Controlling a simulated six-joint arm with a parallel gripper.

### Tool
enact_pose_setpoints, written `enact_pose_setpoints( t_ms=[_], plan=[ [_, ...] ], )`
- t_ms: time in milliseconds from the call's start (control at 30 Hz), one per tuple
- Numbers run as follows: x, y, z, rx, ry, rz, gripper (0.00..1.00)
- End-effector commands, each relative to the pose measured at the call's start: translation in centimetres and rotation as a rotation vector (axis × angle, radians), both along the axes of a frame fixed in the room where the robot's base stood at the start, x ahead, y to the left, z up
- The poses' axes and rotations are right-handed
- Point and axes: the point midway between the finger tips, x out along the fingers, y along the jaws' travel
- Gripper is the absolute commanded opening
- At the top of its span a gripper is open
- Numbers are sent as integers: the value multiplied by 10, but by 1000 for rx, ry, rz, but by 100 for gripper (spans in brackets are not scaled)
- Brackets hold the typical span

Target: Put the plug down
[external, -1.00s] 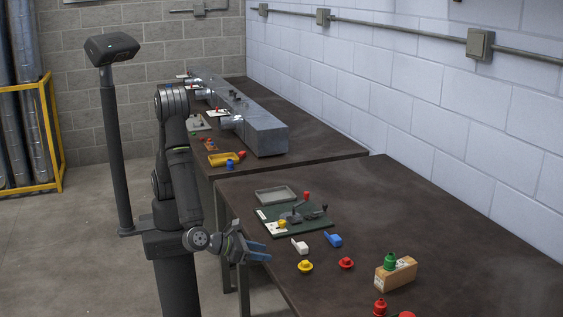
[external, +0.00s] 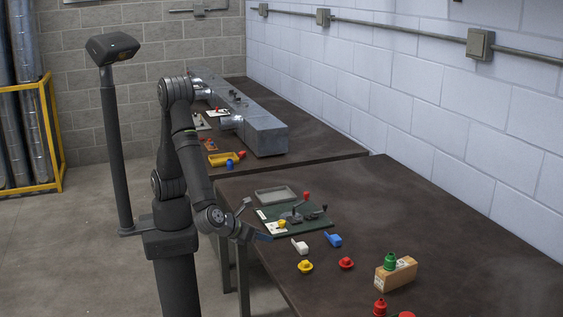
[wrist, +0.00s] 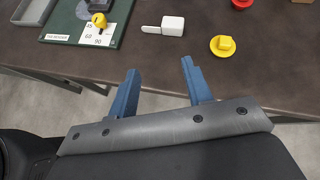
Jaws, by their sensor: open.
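Several small round plugs stand on the near table. A yellow plug (external: 305,267) and a red plug (external: 346,263) stand near its front edge. A green plug (external: 390,262) sits at a wooden block (external: 397,275), and another red plug (external: 380,308) is at the bottom edge. My gripper (external: 255,221) is open and empty at the table's front edge, left of the white handled piece (external: 300,246). In the wrist view its blue fingers (wrist: 160,68) are apart with nothing between them, and the yellow plug (wrist: 222,46) stands beyond them to the right.
A green board (external: 318,223) with levers and a yellow knob (external: 282,223) lies behind the white piece. A grey tray (external: 276,194) is behind it, and a blue handled piece (external: 333,240) beside the white one. The right of the table is clear.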

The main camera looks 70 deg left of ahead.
Motion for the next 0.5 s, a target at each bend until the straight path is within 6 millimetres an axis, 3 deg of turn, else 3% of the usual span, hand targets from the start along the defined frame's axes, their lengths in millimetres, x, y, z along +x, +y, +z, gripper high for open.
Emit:
enact_pose_setpoints(
  t_ms=[33,200,333,500],
  plan=[
    [5,19,-8,-38,41,119,45],
    [-1,76,-37,-186,170,571,45],
    [-16,106,-53,-294,243,934,45],
    [-41,123,-66,-420,310,1427,45]
  ],
)
